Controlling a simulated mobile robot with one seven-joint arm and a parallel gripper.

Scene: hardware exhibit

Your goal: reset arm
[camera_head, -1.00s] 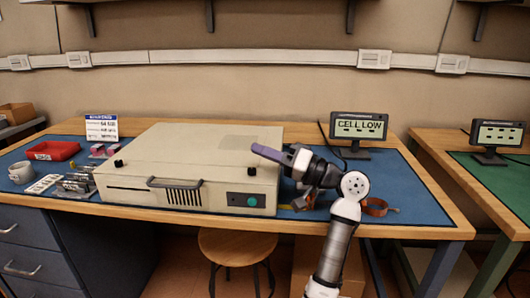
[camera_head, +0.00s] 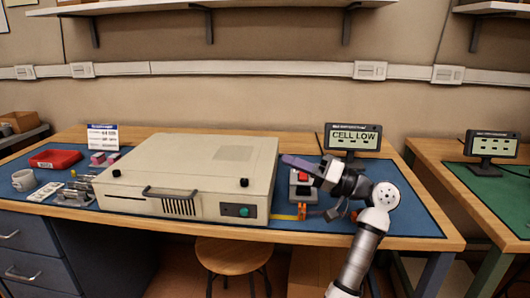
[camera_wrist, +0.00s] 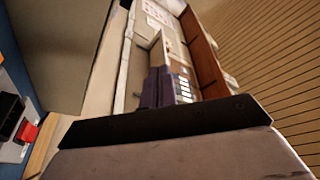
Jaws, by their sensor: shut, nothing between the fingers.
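My arm reaches in from the lower right of the head view. My gripper (camera_head: 288,160) points left, above the blue mat (camera_head: 403,208), near the right end of the large beige box (camera_head: 200,170). Its purple fingers are closed together with nothing between them. In the wrist view the closed fingers (camera_wrist: 157,88) show in the middle, apart from any object.
A display reading CELL LOW (camera_head: 353,139) stands behind my arm. A red tray (camera_head: 54,158), a white mug (camera_head: 23,180) and small metal parts (camera_head: 74,193) lie at the left. A stool (camera_head: 232,256) stands in front. A second table with a display (camera_head: 491,145) is at right.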

